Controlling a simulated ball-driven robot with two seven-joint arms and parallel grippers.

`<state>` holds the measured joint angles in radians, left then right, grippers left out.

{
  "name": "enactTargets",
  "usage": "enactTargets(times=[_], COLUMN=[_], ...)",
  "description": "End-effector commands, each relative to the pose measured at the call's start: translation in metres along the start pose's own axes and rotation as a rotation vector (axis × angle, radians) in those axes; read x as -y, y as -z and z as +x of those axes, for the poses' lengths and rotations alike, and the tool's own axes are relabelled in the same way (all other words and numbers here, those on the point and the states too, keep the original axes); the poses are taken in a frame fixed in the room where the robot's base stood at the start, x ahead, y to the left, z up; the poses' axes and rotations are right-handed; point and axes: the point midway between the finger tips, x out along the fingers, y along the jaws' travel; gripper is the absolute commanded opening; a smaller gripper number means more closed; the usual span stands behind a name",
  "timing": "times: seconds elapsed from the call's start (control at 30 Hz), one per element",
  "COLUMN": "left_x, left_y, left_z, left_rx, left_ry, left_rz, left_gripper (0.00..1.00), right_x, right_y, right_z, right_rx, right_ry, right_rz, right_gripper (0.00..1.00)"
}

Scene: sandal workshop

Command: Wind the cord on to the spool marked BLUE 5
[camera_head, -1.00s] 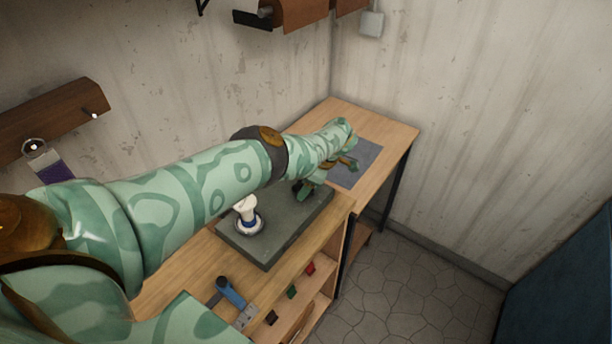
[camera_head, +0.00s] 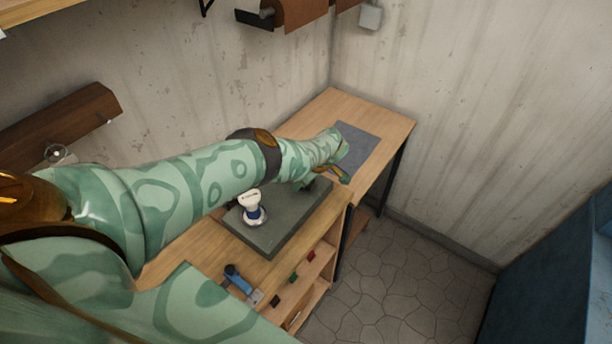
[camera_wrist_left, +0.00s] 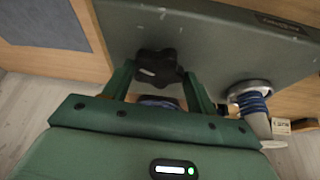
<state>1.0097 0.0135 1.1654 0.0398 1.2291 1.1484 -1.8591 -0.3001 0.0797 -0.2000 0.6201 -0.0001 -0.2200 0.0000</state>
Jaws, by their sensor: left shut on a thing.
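A white spool (camera_head: 251,197) with blue cord stands on the dark grey slab (camera_head: 282,228); its label is too small to read. The spool also shows in the left wrist view (camera_wrist_left: 252,98), right of my gripper and apart from it. My left gripper (camera_wrist_left: 160,80) is shut on a black lobed knob (camera_wrist_left: 156,66) at the slab's edge. Behind the knob, a bluish and brown part is half hidden between the fingers. In the head view my left gripper (camera_head: 326,180) is over the slab's far end, largely hidden by my wrist. My right gripper is not in view.
The slab lies on a wooden bench (camera_head: 376,124). A grey mat (camera_head: 362,145) lies beyond it. A blue-handled tool (camera_head: 238,281) lies near the front. Small coloured pieces (camera_head: 294,277) sit at the open shelf below. Walls close off the back and right.

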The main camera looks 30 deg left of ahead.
Motion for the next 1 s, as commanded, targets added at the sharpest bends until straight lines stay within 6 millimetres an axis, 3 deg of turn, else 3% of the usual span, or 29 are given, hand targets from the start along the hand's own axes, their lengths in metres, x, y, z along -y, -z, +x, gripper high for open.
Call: enactTargets(times=[0.93, 0.97, 1.0], left_x=[-0.0009, -0.0009, -0.0009], left_y=[0.0015, 0.0015, 0.0015], left_z=[-0.0009, -0.0009, -0.0009], left_rx=[-0.002, -0.002, -0.002], left_ry=[-0.018, -0.018, -0.018], left_rz=[0.034, 0.034, 0.034], left_gripper=[0.34, 0.6, 0.71], right_x=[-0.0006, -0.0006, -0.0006], right_y=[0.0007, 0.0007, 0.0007], right_z=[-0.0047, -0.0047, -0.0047], right_rx=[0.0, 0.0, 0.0], right_ry=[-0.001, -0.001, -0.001], right_rz=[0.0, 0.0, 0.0], right_gripper=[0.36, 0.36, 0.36])
